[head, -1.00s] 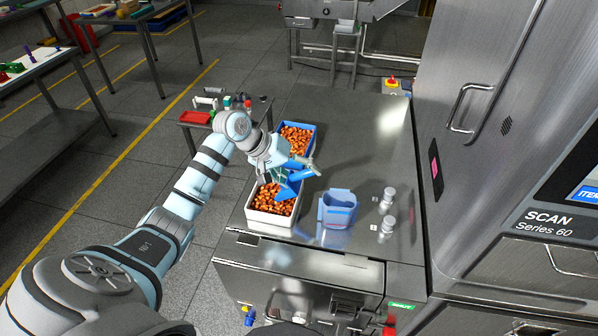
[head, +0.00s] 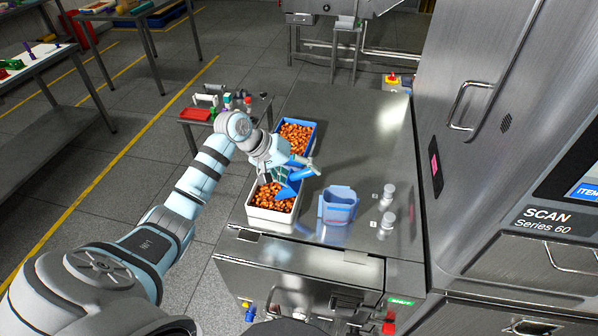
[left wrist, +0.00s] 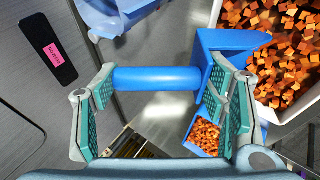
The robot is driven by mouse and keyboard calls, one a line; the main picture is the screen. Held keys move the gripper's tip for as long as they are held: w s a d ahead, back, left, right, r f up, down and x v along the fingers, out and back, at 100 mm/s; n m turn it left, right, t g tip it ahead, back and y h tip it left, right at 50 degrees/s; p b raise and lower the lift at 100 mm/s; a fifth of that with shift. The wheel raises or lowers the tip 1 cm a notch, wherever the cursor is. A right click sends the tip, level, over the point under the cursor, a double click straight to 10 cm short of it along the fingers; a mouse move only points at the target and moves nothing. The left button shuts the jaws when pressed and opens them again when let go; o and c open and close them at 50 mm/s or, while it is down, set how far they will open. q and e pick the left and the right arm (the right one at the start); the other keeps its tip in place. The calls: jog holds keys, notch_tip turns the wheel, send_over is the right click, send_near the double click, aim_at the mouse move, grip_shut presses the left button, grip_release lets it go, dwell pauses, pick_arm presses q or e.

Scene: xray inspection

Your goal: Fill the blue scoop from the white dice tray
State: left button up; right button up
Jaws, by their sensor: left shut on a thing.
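My left gripper (head: 284,173) is shut on the handle of the blue scoop (head: 288,190). In the left wrist view the blue handle runs across between the two finger pads (left wrist: 160,100), and the scoop's head (left wrist: 215,62) is at the right. The white dice tray (head: 268,222), full of orange-brown dice, is under the scoop head at the near left of the steel table. Its white edge also shows in the left wrist view (left wrist: 273,123). The scoop's inside is hidden, so I cannot tell what it holds. My right gripper is not in view.
A blue tray of similar dice (head: 313,133) stands behind the white tray. A light blue open container (head: 338,207) stands to its right, with two small metal posts (head: 388,205) further right. A tall steel machine (head: 480,110) bounds the right side. The table's back right is clear.

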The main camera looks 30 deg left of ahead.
aim_at(290, 175)
pick_arm(q)
jog(key=shift+s+a+f, duration=0.1)
jog(key=shift+s+a, duration=0.1)
jog(key=shift+a, duration=0.45)
jog(key=shift+s+a, duration=0.25)
jog(key=shift+a, duration=0.45)
jog(key=shift+s+a+f, duration=0.1)
jog(key=shift+s+a, duration=0.1)
jog(key=shift+a, duration=0.45)
dwell(4.2)
jog(key=shift+d+r, duration=0.1)
jog(key=shift+d, duration=0.05)
jog(key=shift+w+d+r, duration=0.15)
jog(key=shift+w+d, duration=0.1)
jog(key=shift+d, duration=0.4)
jog(key=shift+w+d+r, duration=0.15)
jog(key=shift+w+d, duration=0.05)
jog(key=shift+d, duration=0.4)
jog(key=shift+w+d+r, duration=0.15)
jog(key=shift+w+d, duration=0.1)
jog(key=shift+d, duration=0.4)
jog(key=shift+f, duration=0.4)
